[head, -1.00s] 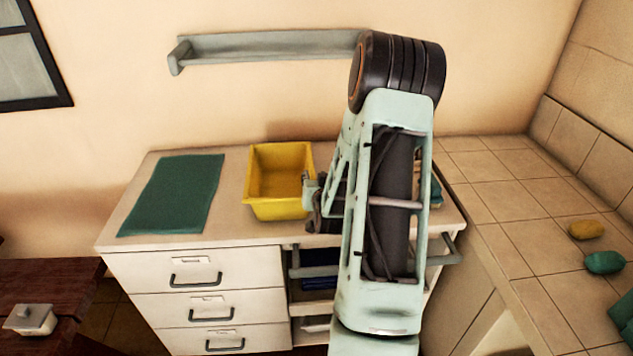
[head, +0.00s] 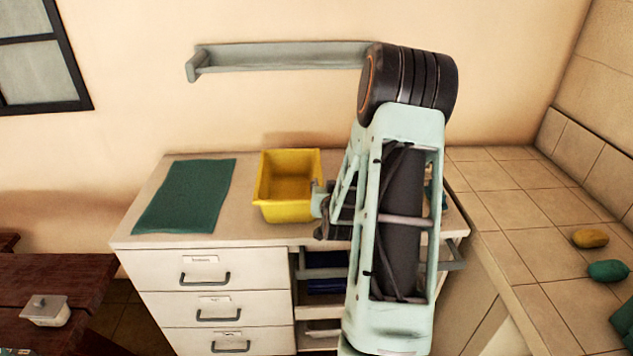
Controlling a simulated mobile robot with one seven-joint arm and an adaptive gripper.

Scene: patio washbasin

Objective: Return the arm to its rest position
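My arm rises through the middle right of the head view, in front of the cabinet, with its dark elbow joint at the top near the wall shelf. My gripper (head: 322,208) shows only in part at the left side of the arm, close to the right side of the yellow basin. The arm link hides most of it, so its fingers cannot be made out clearly. I cannot tell whether it touches the basin or holds anything.
The yellow basin (head: 287,211) and a green mat (head: 185,195) are on the white cabinet (head: 205,270). A wall shelf (head: 280,57) hangs above. A yellow item (head: 590,238) and a green item (head: 608,271) lie on the tiled counter (head: 510,205). A lidded dish (head: 45,310) stands on the dark table (head: 60,275).

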